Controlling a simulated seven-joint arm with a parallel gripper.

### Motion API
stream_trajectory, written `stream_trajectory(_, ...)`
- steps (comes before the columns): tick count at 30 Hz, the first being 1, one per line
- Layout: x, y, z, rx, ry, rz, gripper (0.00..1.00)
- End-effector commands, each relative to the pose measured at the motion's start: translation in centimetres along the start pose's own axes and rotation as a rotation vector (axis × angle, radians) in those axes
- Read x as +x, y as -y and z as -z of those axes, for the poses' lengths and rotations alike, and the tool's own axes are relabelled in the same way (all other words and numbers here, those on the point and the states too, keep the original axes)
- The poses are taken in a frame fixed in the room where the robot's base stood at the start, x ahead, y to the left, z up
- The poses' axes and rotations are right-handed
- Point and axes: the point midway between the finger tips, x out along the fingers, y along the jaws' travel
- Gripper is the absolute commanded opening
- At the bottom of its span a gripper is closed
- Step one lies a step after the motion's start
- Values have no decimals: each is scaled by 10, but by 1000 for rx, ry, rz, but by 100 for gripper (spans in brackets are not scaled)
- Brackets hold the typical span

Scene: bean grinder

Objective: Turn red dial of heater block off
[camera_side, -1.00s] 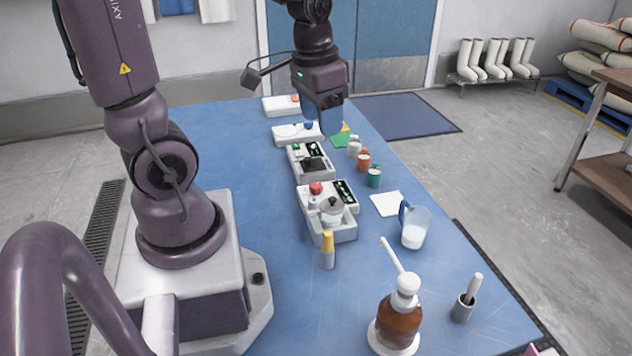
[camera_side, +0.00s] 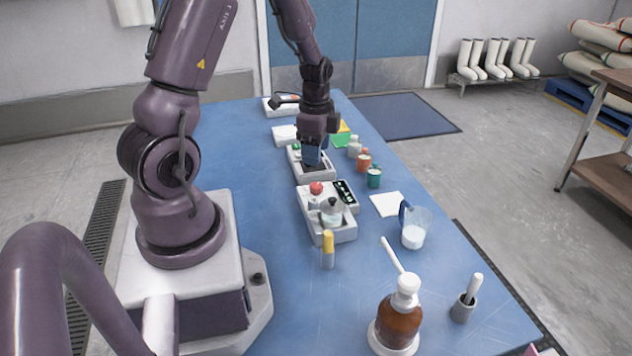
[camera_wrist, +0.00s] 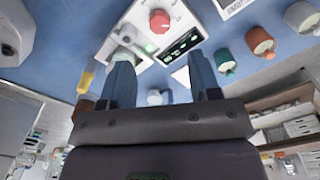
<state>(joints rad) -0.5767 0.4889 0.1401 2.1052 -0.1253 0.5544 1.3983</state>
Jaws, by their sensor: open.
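The red dial (camera_side: 316,188) sits on the left part of a white block (camera_side: 346,232) with a dark panel (camera_side: 345,192). In the wrist view the red dial (camera_wrist: 159,21) is at the top centre, beyond my fingertips, beside the dark panel (camera_wrist: 182,44). My gripper (camera_side: 312,160) is open and empty, pointing down over the neighbouring white block (camera_side: 321,177) behind the dial's block. Its two blue fingers (camera_wrist: 160,62) stand apart in the wrist view. My gripper hides part of the neighbouring block. I cannot read the dial's setting.
A pot (camera_side: 332,212) stands on the dial's block. A yellow-capped bottle (camera_side: 328,250) is in front of it. The blue table left of the blocks is clear.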

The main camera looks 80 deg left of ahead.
Motion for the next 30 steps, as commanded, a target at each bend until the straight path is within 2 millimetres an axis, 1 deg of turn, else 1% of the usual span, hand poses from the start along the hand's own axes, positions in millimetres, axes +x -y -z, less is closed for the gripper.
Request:
stream_trajectory(1,13,-2,-1,-1,3,-8,57)
stream_trajectory(6,48,-2,-1,-1,3,-6,57)
stream_trajectory(9,66,-2,-1,-2,2,-6,57)
stream_trajectory(12,79,-1,0,-2,1,-4,57)
stream_trajectory(15,87,-1,0,-2,1,-2,57)
stream_trajectory(18,91,0,0,-2,0,-1,57)
stream_trajectory(26,92,0,0,-2,0,0,57)
stream_trajectory(29,92,0,0,-2,0,0,36)
stream_trajectory(30,92,0,0,-2,0,0,27)
